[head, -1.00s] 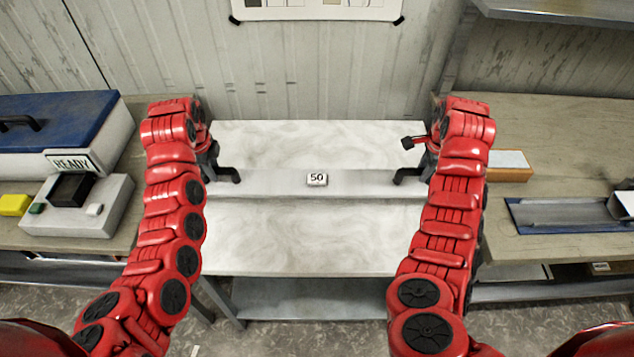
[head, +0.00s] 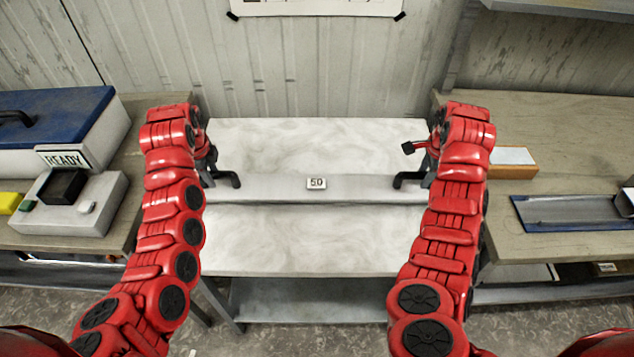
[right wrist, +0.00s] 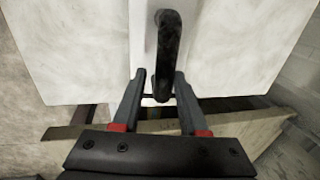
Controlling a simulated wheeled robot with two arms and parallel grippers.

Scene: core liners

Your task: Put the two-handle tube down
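The two-handle tube (head: 270,187) is a long pale grey piece with a small "50" label, lying level across the white marbled table (head: 300,240). Its black left handle (head: 226,180) is beside my left gripper (head: 212,163), whose fingers are mostly hidden by my arm. Its black right handle (head: 407,178) is beside my right gripper (head: 430,163). In the right wrist view, the right handle (right wrist: 167,45) reaches down between the fingers of my right gripper (right wrist: 159,75); they stand apart with a gap at the handle's side. Contact under the tube is hard to judge.
A blue-lidded box (head: 55,118) and a grey device (head: 75,210) with a READY sign stand on the left bench. An orange-edged block (head: 512,160) and a dark tray (head: 570,211) lie on the right bench. The marbled top is bare before and behind the tube.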

